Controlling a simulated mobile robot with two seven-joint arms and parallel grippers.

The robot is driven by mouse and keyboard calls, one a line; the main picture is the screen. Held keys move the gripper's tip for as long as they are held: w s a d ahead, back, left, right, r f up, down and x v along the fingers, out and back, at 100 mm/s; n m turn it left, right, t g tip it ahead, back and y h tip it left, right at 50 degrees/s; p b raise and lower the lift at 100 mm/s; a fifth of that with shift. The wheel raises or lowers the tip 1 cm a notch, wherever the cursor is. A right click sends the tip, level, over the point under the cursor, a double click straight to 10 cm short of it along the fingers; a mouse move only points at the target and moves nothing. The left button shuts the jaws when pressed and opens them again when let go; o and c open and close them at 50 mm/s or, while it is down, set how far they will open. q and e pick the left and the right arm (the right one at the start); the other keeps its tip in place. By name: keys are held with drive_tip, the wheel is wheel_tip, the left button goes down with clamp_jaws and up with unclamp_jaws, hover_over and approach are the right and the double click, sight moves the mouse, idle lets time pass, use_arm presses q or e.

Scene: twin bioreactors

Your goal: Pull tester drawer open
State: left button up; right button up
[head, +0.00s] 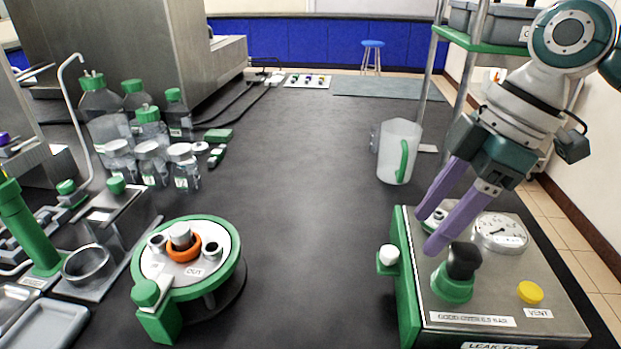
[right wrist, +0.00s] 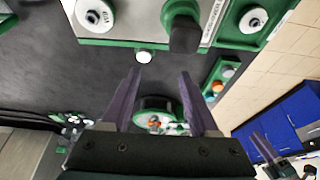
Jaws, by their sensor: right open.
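The leak tester (head: 545,285) is a grey-topped box at the right of the head view, with a gauge, a black-topped green knob and a yellow button. Its drawer seems to be the green panel (head: 403,275) on its left side, with a white knob (head: 388,257) sticking out. I see no gap at the panel. My right gripper (head: 430,232) has purple fingers, is open and empty, and appears above the tester's top. In the right wrist view the white knob (right wrist: 144,57) lies beyond the tip of the left finger, apart from it.
A round green-rimmed stand (head: 225,265) with an orange ring is left of the tester. Several bottles (head: 150,130) stand at the back left. The bench (head: 310,220) between stand and tester is clear.

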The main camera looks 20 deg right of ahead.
sight(392, 252)
drive_tip(key=w+f, duration=0.1)
drive_tip(key=f, duration=0.1)
drive_tip(key=w+f, duration=0.1)
drive_tip(key=f, duration=0.1)
drive_tip(key=w+a+f+b, duration=0.1)
drive_tip(key=f, duration=0.2)
drive_tip(key=shift+w+f, duration=0.1)
drive_tip(key=shift+w, duration=0.25)
drive_tip(key=shift+c, duration=0.3)
clamp_jaws()
idle(1.0)
